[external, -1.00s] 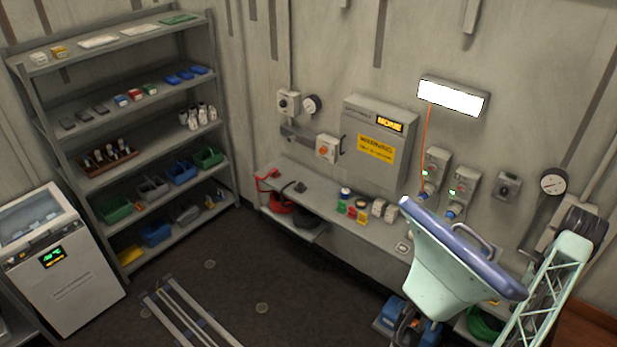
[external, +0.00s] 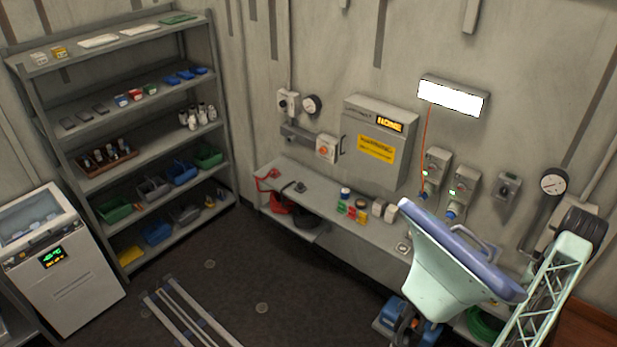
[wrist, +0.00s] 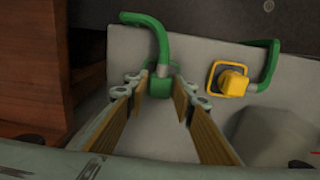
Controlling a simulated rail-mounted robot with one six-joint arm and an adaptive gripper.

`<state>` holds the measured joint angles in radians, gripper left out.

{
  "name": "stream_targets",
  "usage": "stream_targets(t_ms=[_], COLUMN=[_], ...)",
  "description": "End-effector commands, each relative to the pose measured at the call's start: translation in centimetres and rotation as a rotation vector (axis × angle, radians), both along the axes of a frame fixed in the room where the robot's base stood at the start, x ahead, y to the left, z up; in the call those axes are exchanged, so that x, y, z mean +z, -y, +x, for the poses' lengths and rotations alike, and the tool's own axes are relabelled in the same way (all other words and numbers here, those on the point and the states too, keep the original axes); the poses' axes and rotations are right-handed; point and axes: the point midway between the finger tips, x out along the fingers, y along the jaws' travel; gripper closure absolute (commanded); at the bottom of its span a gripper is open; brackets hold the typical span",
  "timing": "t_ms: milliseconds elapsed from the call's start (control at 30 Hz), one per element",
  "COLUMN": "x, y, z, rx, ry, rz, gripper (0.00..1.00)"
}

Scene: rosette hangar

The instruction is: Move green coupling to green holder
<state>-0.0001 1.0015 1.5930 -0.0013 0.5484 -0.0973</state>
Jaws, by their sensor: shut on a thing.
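In the wrist view, my gripper (wrist: 160,92) has its two tan-padded fingers closed on the green coupling (wrist: 160,87). The coupling sits between the fingertips, below a grey collar. A green hose (wrist: 150,22) bends up and to the left from that collar. In the external view, my arm covers the right end of the bench, and I cannot make out the gripper or coupling there.
A yellow coupling (wrist: 232,82) in a yellow square frame lies right of my gripper, with another green hose (wrist: 270,62) beside it. A brown wooden block (wrist: 48,70) stands at the left. The external view shows the wall bench (external: 325,208) and a shelf rack (external: 150,147).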

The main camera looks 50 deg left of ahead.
Motion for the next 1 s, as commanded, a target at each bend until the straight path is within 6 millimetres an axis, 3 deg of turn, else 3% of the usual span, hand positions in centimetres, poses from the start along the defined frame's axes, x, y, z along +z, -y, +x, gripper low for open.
stream_targets(t_ms=[1000], x=[-0.54], y=[0.01], z=[0.00], rx=[0.000], ry=[0.000], rz=[0.000], gripper=[0.94])
